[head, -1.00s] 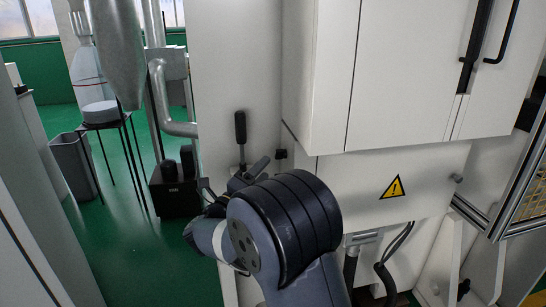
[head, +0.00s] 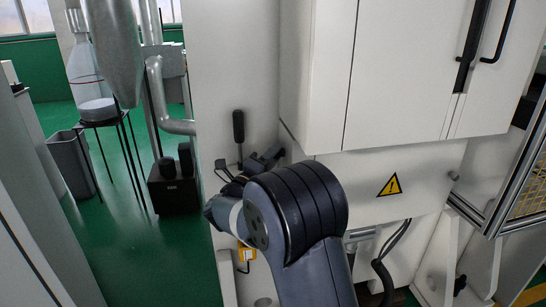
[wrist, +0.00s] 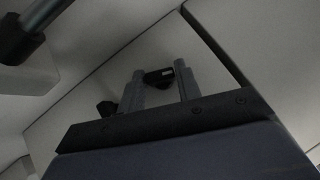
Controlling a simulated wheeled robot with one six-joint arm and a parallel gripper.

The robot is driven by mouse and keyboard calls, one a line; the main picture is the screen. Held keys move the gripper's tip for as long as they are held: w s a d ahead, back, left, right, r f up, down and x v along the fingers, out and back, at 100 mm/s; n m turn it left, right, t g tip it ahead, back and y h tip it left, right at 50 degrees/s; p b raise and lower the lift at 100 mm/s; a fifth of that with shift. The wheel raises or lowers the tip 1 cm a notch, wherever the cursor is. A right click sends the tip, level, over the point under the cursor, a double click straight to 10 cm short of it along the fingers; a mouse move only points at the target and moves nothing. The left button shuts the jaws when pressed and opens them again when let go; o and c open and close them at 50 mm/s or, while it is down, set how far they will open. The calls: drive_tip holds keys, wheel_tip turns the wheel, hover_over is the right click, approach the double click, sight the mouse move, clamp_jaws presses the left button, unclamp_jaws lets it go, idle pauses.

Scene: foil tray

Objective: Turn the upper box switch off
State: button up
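A small black knob-like part (wrist: 158,76), possibly the upper box switch, shows in the wrist view against the pale panel. It lies between the two fingers of my gripper (wrist: 162,84), or just beyond them. The fingers are apart, and I cannot tell whether they touch it. In the head view my gripper (head: 264,160) is small and dark, beside the lower left corner of the white upper box (head: 312,90). The switch cannot be made out there behind the gripper. Its on or off position cannot be read.
A black lever handle (head: 239,128) stands upright just left of my gripper. A second black knob (wrist: 107,108) shows left of the fingers in the wrist view. A yellow-framed fitting (head: 246,255) is lower on the wall. A warning triangle (head: 390,186) marks the lower panel.

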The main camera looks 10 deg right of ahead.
drive_tip(key=c, duration=0.5)
drive_tip(key=n+g+y+p, duration=0.1)
drive_tip(key=n+p, duration=0.1)
drive_tip(key=n+y+p, duration=0.1)
drive_tip(key=p, duration=0.2)
drive_tip(key=shift+r+n+g+y, duration=0.2)
drive_tip(key=shift+n+g+y, duration=0.2)
drive_tip(key=o, duration=1)
drive_tip(key=shift+c, duration=0.2)
drive_tip(key=b+v, duration=0.1)
drive_tip(key=v, duration=1)
drive_tip(key=shift+w+d, duration=0.1)
drive_tip(key=shift+d, duration=0.05)
